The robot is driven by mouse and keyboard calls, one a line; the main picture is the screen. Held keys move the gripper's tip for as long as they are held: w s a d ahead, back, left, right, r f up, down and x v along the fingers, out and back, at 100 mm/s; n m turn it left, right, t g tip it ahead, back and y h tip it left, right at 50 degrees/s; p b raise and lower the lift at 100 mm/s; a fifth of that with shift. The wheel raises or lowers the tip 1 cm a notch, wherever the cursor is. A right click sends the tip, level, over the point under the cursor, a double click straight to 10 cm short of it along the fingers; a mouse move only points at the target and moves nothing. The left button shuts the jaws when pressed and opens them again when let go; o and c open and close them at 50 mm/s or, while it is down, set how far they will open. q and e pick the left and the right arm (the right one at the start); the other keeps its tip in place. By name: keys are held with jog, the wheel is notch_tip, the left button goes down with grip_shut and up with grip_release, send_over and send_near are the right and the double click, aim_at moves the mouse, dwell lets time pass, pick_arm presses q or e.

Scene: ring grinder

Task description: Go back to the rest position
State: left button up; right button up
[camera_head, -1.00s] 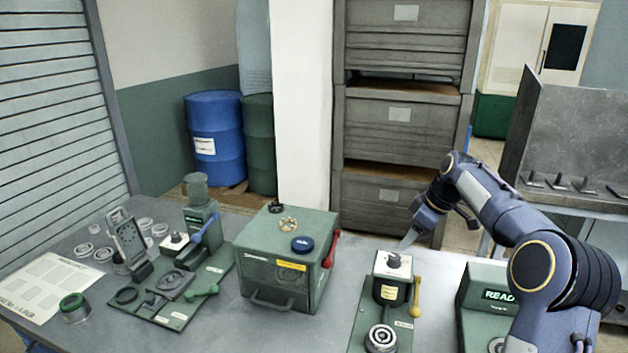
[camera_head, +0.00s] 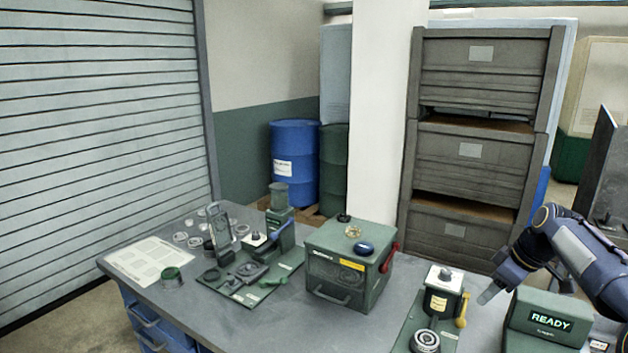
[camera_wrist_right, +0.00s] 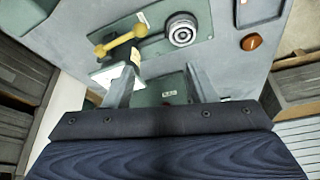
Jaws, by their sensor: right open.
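My right gripper (camera_head: 489,292) comes in from the right in the head view, above the table between the yellow-handled fixture (camera_head: 441,303) and the green READY box (camera_head: 549,318). In the right wrist view its two fingers (camera_wrist_right: 160,88) stand apart with nothing held between them. The yellow handle (camera_wrist_right: 119,46) and a round metal ring part (camera_wrist_right: 181,30) show beyond the fingers. My left gripper is not in any view.
The green machine box (camera_head: 340,283) with a red lever stands mid-table. Left of it are a green tool board (camera_head: 243,292), loose rings (camera_head: 180,237) and a paper sheet (camera_head: 150,262). Grey drawers (camera_head: 470,150) and a blue barrel (camera_head: 295,160) stand behind the table.

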jog(key=s+a+r+m, duration=0.2)
jog(key=s+a+r, duration=0.1)
jog(key=s+a, duration=0.3)
jog(key=s+a+r+m, duration=0.2)
jog(key=s+a, duration=0.1)
jog(key=s, duration=0.6)
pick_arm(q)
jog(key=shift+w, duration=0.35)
pick_arm(e)
jog(key=s+a+f+m+t, duration=0.1)
jog(key=s+a+f+m, duration=0.2)
jog(key=s, duration=0.6)
jog(key=s+a+f+m+t, duration=0.1)
jog(key=s+a+f+m, duration=0.1)
jog(key=s+a+f, duration=0.4)
jog(key=s+a, duration=0.1)
jog(key=s, duration=0.3)
jog(key=shift+f+m+y, duration=0.3)
jog(key=shift+m+y, duration=0.1)
jog(key=shift+c, duration=0.4)
